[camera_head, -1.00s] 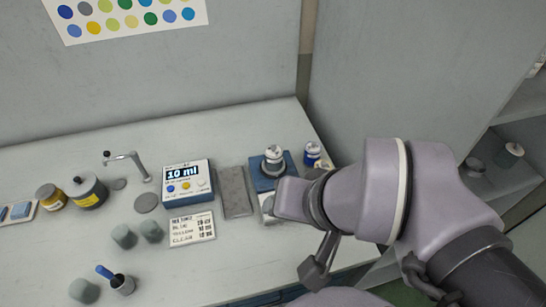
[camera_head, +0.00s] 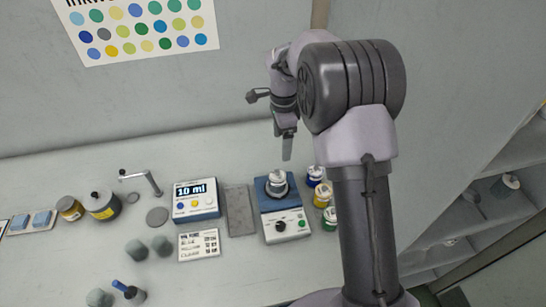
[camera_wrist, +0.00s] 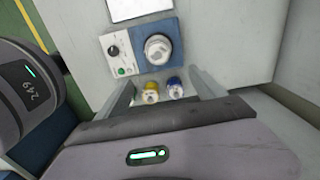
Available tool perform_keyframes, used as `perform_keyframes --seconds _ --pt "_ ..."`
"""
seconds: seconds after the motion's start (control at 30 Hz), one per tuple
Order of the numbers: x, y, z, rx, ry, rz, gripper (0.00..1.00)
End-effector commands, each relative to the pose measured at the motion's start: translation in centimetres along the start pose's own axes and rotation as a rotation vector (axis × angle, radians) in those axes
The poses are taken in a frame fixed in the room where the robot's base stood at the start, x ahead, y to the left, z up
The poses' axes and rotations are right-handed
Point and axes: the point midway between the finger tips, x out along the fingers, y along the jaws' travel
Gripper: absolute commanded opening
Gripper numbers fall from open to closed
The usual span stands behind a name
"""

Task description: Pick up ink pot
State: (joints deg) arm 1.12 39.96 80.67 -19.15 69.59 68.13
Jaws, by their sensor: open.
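Several small ink pots with white lids stand in a row right of the blue scale: one blue (camera_head: 316,175), one yellow (camera_head: 322,194) and one green (camera_head: 329,217). In the wrist view the yellow pot (camera_wrist: 151,93) and the blue pot (camera_wrist: 175,87) show between my fingers, apart from them. Another white-lidded pot (camera_head: 277,183) sits on the scale's round plate. My gripper (camera_head: 287,154) is open and empty, raised above the back of the bench. In the wrist view its fingers (camera_wrist: 165,92) are spread.
The scale (camera_head: 288,229) stands left of the pots. A dosing box (camera_head: 195,199) reads 10 ml, with a grey mat (camera_head: 239,210) beside it. A yellow-labelled jar (camera_head: 102,205) stands at left. The right wall is close to the pots.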

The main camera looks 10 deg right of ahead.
Motion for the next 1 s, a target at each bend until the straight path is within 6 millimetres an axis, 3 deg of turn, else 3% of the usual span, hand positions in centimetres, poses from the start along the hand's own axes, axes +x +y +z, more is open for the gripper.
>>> perform_keyframes --seconds 0.3,0.4,0.63,0.83,1.0 --pt "9.3 0.1 0.1 0.005 0.001 0.006 0.79" --pt "11.3 0.1 0.1 0.006 0.0 0.006 0.79" --pt "13.5 0.1 0.4 0.004 0.0 0.004 0.79" --pt "17.3 0.1 1.1 0.005 0.0 0.005 0.79" --pt "17.4 0.0 1.1 0.004 0.0 0.002 0.79"
